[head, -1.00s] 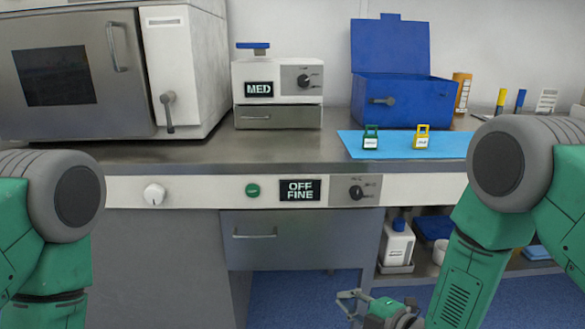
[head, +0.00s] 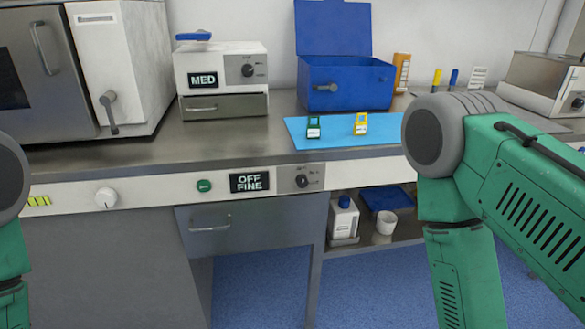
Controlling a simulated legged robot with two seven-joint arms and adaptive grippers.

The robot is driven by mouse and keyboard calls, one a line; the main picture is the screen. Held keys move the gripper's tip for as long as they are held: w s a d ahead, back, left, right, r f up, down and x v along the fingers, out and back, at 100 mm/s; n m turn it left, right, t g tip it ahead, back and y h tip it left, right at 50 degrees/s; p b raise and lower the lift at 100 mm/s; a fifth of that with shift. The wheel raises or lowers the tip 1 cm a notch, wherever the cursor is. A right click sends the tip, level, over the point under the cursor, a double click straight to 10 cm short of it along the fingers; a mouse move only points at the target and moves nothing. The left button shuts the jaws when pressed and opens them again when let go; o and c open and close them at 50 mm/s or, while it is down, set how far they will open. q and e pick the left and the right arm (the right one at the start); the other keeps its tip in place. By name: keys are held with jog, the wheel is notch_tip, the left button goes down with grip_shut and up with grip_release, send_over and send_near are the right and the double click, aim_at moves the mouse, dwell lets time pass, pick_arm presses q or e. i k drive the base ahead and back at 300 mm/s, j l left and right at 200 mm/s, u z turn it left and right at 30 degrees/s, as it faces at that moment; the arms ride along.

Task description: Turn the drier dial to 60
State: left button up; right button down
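Several dials show, and no readable label says which is the drier's. A dark dial (head: 302,181) sits on the grey plate of the front panel, right of a display (head: 249,182) reading "OFF FINE". Another dark dial (head: 248,71) is on the small white unit (head: 221,64) with a display reading "MED". A third dark dial (head: 577,103) is on a grey-white unit (head: 545,82) at the far right edge. The dial scales are too small to read. Neither gripper is in view; only parts of my arms show at both sides.
A blue mat (head: 340,141) holds a green tag (head: 313,128) and a yellow tag (head: 361,124). An open blue box (head: 345,86) stands behind. Blue floor is free below right.

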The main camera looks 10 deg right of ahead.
aim_at(302, 181)
jog(key=l+u, duration=0.1)
jog(key=l, duration=0.45)
jog(key=k+l+u, duration=0.15)
jog(key=l, duration=0.4)
jog(key=k+l+u, duration=0.1)
jog(key=l, duration=0.4)
jog(key=k+l+u, duration=0.15)
jog(key=l, duration=0.4)
jog(key=k+l+u, duration=0.1)
jog(key=l, duration=0.4)
jog(key=k+l+u, duration=0.15)
jog(key=l, duration=0.35)
jog(key=k+l+u, duration=0.1)
jog(key=k+l, duration=0.15)
jog(key=l, duration=0.2)
jog(key=k+l+u, duration=0.1)
jog(key=k+l, duration=0.15)
jog(key=l, duration=0.2)
